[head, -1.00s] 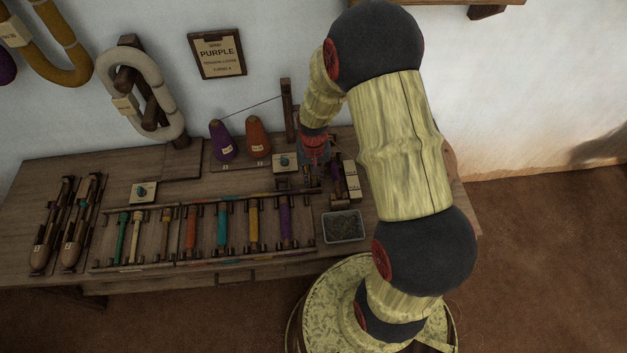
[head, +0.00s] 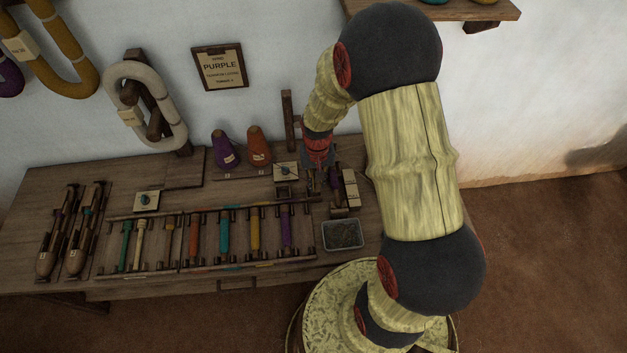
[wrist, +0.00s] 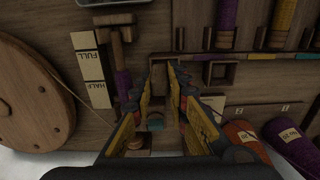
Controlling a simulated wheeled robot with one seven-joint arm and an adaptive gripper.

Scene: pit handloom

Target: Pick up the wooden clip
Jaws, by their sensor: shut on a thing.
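My gripper (wrist: 166,72) points down at the table's right back part in the wrist view, its two fingers close together. A small dark wooden piece (wrist: 161,69), which I take for the wooden clip, shows at the fingertips. The fingers hide most of it, and I cannot tell whether it is clear of the table. In the head view my gripper (head: 319,176) is beside the FULL/HALF block, and the clip cannot be made out there.
The FULL/HALF block (wrist: 90,67) and a purple bobbin (wrist: 123,84) lie left of the fingers. A square wooden frame (wrist: 220,73) is right of them. Orange (wrist: 245,137) and purple (wrist: 296,146) cones stand nearby. A grey tray (head: 343,234) sits at the table's front right.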

